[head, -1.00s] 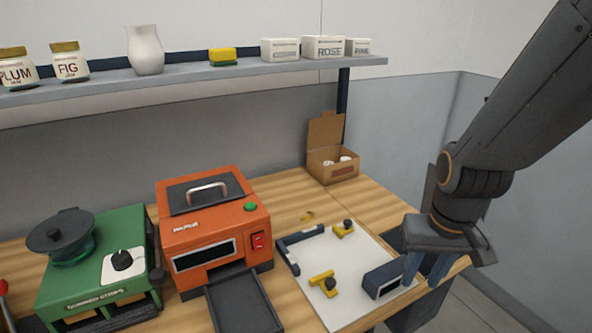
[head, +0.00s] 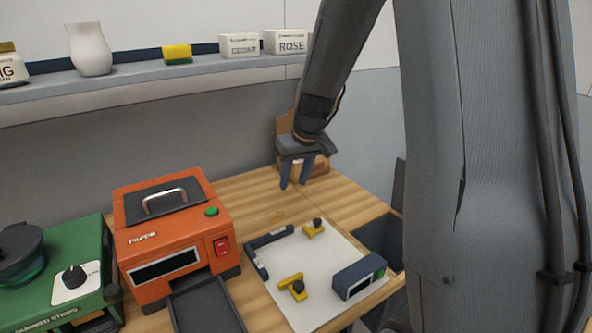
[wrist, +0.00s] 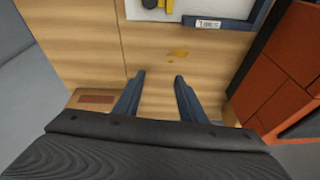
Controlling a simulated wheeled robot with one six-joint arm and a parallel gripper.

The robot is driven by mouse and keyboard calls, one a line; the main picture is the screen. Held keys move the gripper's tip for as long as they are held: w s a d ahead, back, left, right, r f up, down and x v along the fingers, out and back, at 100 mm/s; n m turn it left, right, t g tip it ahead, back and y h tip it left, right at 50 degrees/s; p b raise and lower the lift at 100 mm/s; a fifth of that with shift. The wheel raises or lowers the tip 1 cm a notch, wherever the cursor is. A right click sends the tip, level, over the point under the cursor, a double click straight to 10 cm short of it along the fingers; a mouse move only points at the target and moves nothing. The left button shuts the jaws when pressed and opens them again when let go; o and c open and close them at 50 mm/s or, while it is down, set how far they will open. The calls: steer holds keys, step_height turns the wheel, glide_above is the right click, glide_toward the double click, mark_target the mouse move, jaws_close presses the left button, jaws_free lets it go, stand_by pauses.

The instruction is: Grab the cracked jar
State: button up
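I see no jar with a clear crack. A cream jar with a gold lid (head: 10,66), lettered "IG", is cut off at the left end of the shelf. My gripper (head: 294,185) is above the back of the wooden table, in front of the cardboard box. It points down, and its fingers are apart with nothing between them. In the wrist view its fingers (wrist: 158,85) are open over bare wood. The cardboard box (head: 318,169) is partly hidden by my gripper, and I cannot see what is in it.
The shelf (head: 130,82) also holds a white vase (head: 89,49), a sponge (head: 177,53) and white boxes (head: 285,42). A white board (head: 305,262) carries clamps. A yellowish smear (wrist: 178,54) marks the wood.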

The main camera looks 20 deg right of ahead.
mark_target(299, 161)
steer(key=w+d+n+t, duration=0.1)
steer(key=w+d, duration=0.4)
steer(key=w, duration=0.3)
steer(key=w+d+t, duration=0.1)
steer(key=w+d, duration=0.4)
steer(key=w, duration=0.3)
steer(key=shift+w+p+x, duration=0.25)
steer(key=shift+p+x, duration=1.55)
steer(key=shift+x, duration=1.5)
steer(key=shift+d+r, duration=0.1)
steer(key=shift+r, duration=0.05)
steer(key=c, duration=0.8)
steer(key=shift+o, duration=0.2)
steer(key=shift+r, duration=0.1)
